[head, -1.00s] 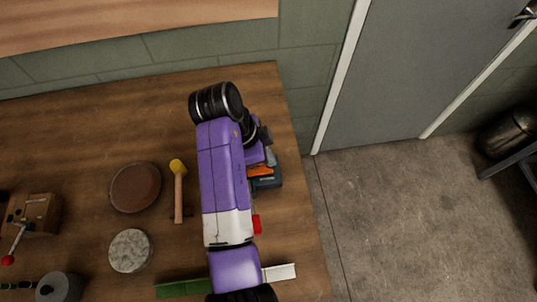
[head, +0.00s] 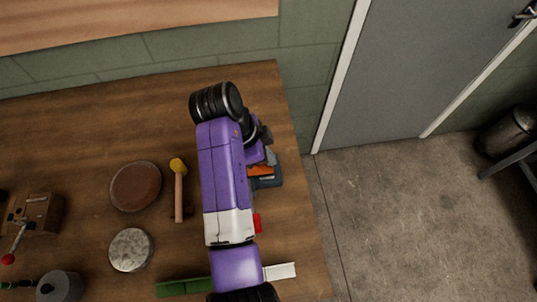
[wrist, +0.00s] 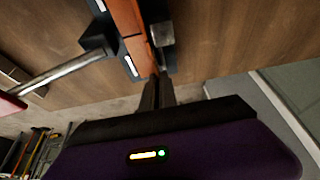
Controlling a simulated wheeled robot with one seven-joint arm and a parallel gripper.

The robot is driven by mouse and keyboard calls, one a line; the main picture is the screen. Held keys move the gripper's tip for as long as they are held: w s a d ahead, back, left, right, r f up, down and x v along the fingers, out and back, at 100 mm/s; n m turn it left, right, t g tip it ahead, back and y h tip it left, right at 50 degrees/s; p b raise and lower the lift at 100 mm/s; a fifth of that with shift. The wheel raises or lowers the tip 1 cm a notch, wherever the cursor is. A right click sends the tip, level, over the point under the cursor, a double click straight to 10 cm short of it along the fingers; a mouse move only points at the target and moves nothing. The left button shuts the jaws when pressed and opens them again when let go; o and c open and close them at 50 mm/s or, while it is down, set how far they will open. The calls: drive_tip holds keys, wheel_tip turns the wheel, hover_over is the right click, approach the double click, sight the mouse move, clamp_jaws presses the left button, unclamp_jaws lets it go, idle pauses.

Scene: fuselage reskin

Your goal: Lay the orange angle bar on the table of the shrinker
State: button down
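The orange angle bar (head: 260,171) shows as a short piece beside my arm in the head view. In the wrist view the bar (wrist: 130,25) runs from the top edge down to my gripper (wrist: 157,78). The fingers are close together at the bar's near end and look shut on it. The bar lies over or against the dark jaw blocks of the shrinker (wrist: 97,43); I cannot tell whether it rests on its table. The shrinker (head: 268,183) is mostly hidden by my purple arm in the head view. Its grey lever (wrist: 65,73) extends left.
A mallet (head: 179,190), a brown round pad (head: 136,186) and a grey disc (head: 130,249) lie left of my arm. A wooden block with a red-knobbed lever (head: 35,213) stands farther left. Green strip (head: 184,287) and pale strip (head: 280,271) lie in front. The right table edge is close.

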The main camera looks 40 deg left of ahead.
drive_tip(key=shift+f+b, duration=0.3)
drive_tip(key=shift+f, duration=0.2)
drive_tip(key=c, duration=1.6)
unclamp_jaws()
drive_tip(key=shift+r, duration=0.1)
drive_tip(key=shift+a+r, duration=0.1)
drive_tip(key=shift+a+r, duration=0.15)
drive_tip(key=shift+r, duration=0.15)
drive_tip(key=v, duration=0.7)
drive_tip(key=shift+s+b, duration=0.15)
drive_tip(key=shift+b, duration=0.25)
drive_tip(key=shift+f, duration=0.1)
